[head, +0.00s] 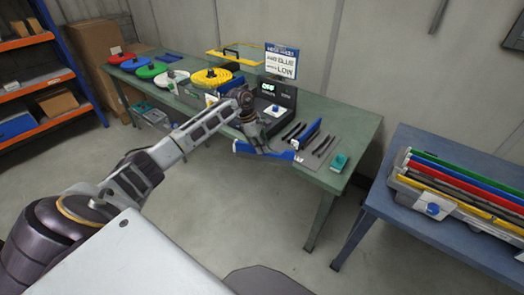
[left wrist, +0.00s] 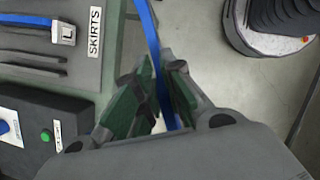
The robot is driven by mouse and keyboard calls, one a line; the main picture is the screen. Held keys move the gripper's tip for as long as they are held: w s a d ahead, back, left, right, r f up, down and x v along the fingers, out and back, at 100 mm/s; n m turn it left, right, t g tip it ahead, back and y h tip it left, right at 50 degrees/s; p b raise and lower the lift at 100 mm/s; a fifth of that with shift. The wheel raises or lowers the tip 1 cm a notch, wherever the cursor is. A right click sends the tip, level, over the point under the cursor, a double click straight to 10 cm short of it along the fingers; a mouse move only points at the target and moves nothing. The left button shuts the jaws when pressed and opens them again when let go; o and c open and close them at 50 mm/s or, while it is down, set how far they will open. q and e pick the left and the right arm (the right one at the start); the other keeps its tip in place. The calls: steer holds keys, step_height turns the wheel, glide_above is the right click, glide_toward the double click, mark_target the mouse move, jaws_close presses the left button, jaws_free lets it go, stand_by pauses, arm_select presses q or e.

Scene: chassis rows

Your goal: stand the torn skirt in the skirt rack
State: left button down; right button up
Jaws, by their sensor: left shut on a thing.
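My left gripper (head: 262,147) is shut on a long blue strip, the skirt (head: 245,149), and holds it level off the front edge of the green table. In the left wrist view, the skirt (left wrist: 148,27) runs between the fingers (left wrist: 160,115); I cannot make out a tear. The skirt rack (head: 313,158) is a grey plate with dark slotted bars on the table, just right of the gripper. Its SKIRTS label (left wrist: 95,33) shows in the left wrist view. Another blue strip (head: 309,132) with a white L tag (left wrist: 63,33) stands in the rack. My right gripper is out of view.
A black box with a green display (head: 277,95) and a sign (head: 281,62) stand behind the gripper. Coloured reels (head: 212,76) line the table's left. A small teal block (head: 339,162) lies right of the rack. A blue table (head: 390,215) at right bears several coloured strips.

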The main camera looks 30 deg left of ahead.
arm_select(q)
steer(key=w+n+t+y, duration=0.1)
steer(key=n, duration=0.2)
steer(key=w+r+n+t+y, duration=0.1)
steer(key=n, duration=0.3)
steer(key=w+a+n+y, duration=0.1)
steer(key=n, duration=0.3)
steer(key=shift+r+t, duration=0.3)
steer(key=shift+t, duration=0.1)
steer(key=shift+w+n, duration=0.35)
steer(key=shift+n, duration=0.15)
